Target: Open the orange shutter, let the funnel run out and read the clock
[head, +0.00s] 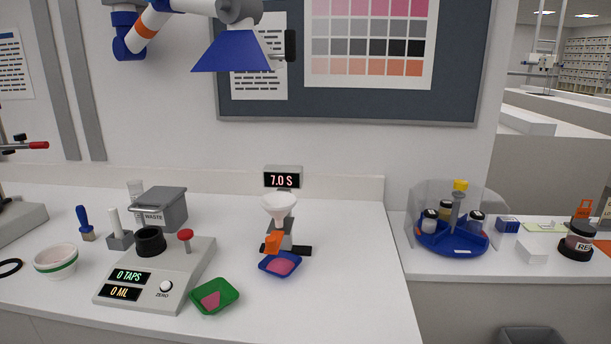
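The white funnel (279,203) stands upright in a grey stand with a dark base (298,251) in the middle of the table. The orange shutter (273,242) sits below the funnel, at the front of the stand; I cannot tell whether it is open. The clock (282,180) behind the funnel reads 7.0 S. A blue tray (264,269) with pink powder (281,266) lies under the funnel's outlet. The inside of the funnel is too small to read, and no falling powder shows. Neither of my grippers is in view.
A green tray (231,297) with some pink powder lies front left of the blue tray. A grey device (190,275) reads 0 TAPS and 0 ML. A waste box (171,210) stands behind it. The table right of the funnel is clear.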

